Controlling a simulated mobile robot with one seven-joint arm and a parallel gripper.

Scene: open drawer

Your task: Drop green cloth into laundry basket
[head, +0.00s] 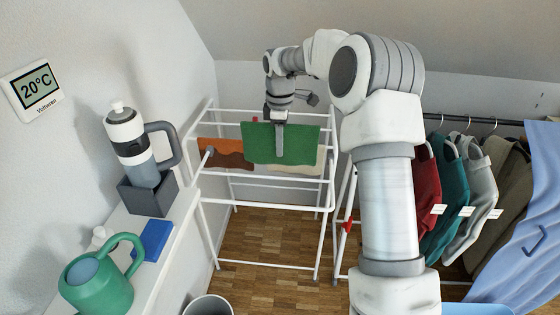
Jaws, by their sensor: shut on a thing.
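The green cloth (300,145) hangs at the top of the white drying rack (222,180), in the middle of the head view. My gripper (279,140) reaches down from above and is shut on the cloth near its upper middle. I cannot tell whether the cloth still rests on a rack bar or hangs clear of it. A blue edge (480,309) of something shows at the bottom right, mostly cut off. A grey round container (208,306) is partly visible at the bottom. I cannot tell whether either one is the laundry basket.
An orange-brown cloth (222,153) and a cream cloth (300,163) hang on the rack. A white ledge at left holds a green watering can (98,288), a blue block (152,240) and a bottle (133,150). Clothes (455,195) hang at right. Wood floor shows under the rack.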

